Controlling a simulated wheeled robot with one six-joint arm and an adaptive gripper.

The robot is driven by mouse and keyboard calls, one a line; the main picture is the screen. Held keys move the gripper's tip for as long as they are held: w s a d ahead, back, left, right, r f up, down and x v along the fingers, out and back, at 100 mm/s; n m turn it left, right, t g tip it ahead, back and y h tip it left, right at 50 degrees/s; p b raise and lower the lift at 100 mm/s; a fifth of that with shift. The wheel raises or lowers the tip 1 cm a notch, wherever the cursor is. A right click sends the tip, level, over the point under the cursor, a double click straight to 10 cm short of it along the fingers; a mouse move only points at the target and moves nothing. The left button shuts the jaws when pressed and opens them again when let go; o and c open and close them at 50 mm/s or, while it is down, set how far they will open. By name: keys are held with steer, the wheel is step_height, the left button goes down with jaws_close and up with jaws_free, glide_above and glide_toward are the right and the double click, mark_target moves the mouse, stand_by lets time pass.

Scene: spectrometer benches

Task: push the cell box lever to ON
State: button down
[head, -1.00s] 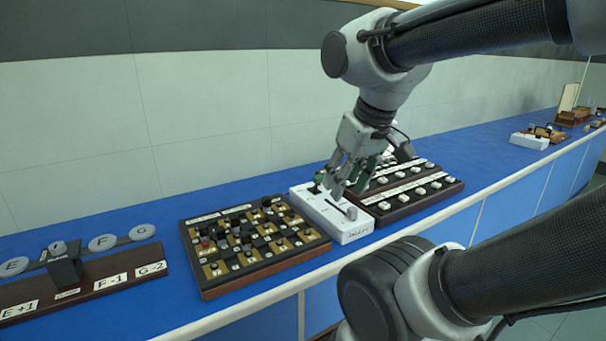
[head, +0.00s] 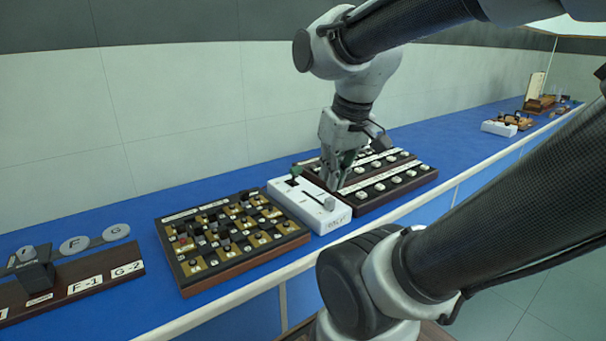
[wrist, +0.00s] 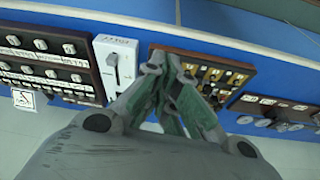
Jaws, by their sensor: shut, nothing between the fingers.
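A white box (head: 318,219) with a lever sits between the chequered board and the dark switch panels. I take it for the cell box; its small front lettering is not clear. Its grey lever handle (head: 328,203) lies toward the front end, and a dark slot and green part are at the back. In the wrist view the white box (wrist: 125,80) and lever (wrist: 112,61) are left of my fingers. My gripper (head: 332,186) is shut and empty, low over the right side of the box, behind the handle. I cannot tell whether it touches the box.
A chequered board (head: 235,240) with dark knobs stands left of the box. Dark panels with rows of white switches (head: 395,188) stand close on the right. A dark rack with round discs (head: 75,244) is far left. Blue bench (head: 180,192) shows free behind the board.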

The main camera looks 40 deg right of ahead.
mark_target(294, 176)
steer(key=w+d+f+m+y, duration=0.3)
steer(key=w+d+f+m, duration=0.45)
steer(key=m, duration=0.65)
steer(key=w+d+m+t+h, duration=0.1)
steer(key=w+m, duration=0.3)
steer(key=m, duration=0.6)
steer(key=w+d+f+m+t+h, duration=0.1)
steer(key=w+d+m+t, duration=0.2)
steer(key=m, duration=0.7)
steer(key=shift+w+d+m+h, duration=0.3)
steer(key=shift+w+d, duration=0.4)
steer(key=shift+w, duration=0.15)
steer(key=shift+f, duration=0.1)
steer(key=x, duration=1)
steer(key=w, duration=0.1)
steer(key=w+r, duration=0.1)
steer(key=w, duration=0.1)
steer(key=shift+r, duration=0.3)
steer(key=shift+w+r, duration=0.15)
steer(key=shift+w, duration=0.2)
